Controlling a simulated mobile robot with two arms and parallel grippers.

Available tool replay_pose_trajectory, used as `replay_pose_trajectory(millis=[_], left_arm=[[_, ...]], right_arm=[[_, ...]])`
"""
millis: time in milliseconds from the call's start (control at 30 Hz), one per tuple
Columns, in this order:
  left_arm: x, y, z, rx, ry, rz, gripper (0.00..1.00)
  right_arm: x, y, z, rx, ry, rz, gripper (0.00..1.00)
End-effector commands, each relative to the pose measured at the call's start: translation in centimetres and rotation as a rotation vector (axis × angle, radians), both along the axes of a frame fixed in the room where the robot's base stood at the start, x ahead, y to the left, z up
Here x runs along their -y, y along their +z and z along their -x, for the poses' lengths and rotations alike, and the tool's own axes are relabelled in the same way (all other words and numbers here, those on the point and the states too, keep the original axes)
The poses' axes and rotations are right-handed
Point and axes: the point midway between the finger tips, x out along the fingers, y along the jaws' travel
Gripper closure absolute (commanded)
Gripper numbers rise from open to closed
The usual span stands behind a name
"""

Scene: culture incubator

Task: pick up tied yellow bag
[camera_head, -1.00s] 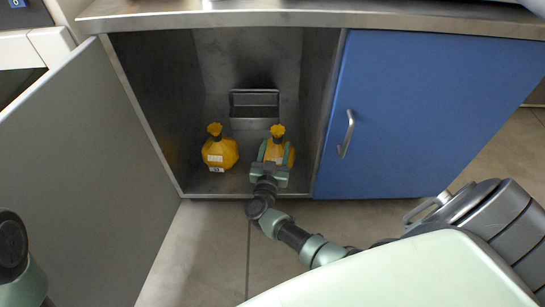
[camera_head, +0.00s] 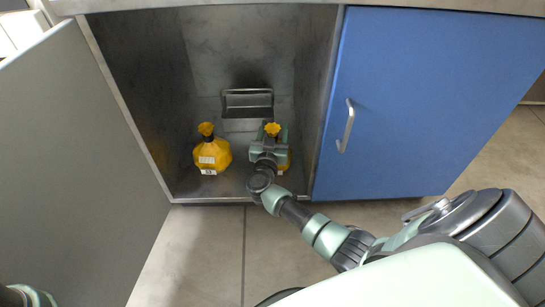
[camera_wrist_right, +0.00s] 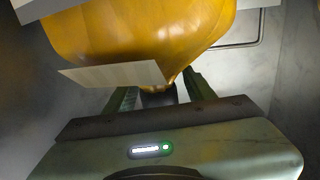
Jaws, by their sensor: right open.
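Two tied yellow bags stand inside the open cabinet in the head view. The left yellow bag (camera_head: 212,155) is upright with its knotted top showing and a white label. The right yellow bag (camera_head: 273,129) is mostly hidden behind my right gripper (camera_head: 269,138); its knotted top shows above it. In the right wrist view a yellow bag (camera_wrist_right: 140,30) fills the top, with a pale label. My right gripper (camera_wrist_right: 160,92) is open, its fingers spread at the bag's lower end. I cannot tell whether they touch it. My left gripper is out of view.
A grey metal bin (camera_head: 247,106) sits at the back of the cabinet. The open grey door (camera_head: 85,150) is on the left; the closed blue door (camera_head: 410,110) with its handle (camera_head: 346,126) is on the right. The floor (camera_head: 205,240) in front is clear.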

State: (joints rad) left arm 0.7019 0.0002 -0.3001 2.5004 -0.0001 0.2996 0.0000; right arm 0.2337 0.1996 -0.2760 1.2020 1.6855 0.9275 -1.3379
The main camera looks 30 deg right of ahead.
Motion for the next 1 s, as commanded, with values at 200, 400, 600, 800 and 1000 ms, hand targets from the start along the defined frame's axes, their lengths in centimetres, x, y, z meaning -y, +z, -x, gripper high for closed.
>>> replay_pose_trajectory(millis=[200,400,600,800,1000], left_arm=[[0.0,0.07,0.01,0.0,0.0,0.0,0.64],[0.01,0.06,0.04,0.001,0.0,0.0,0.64],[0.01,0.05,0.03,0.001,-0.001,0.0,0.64],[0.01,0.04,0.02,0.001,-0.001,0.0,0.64],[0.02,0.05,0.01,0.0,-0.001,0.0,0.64]], right_arm=[[-0.02,0.05,0.02,0.0,0.0,0.0,0.76],[-0.02,0.03,0.04,0.0,0.0,0.0,1.0],[-0.03,0.01,0.04,0.0,0.0,0.0,1.0],[-0.02,0.0,0.05,0.0,0.0,0.0,1.0],[-0.03,-0.01,0.06,-0.001,0.0,-0.001,1.0]])
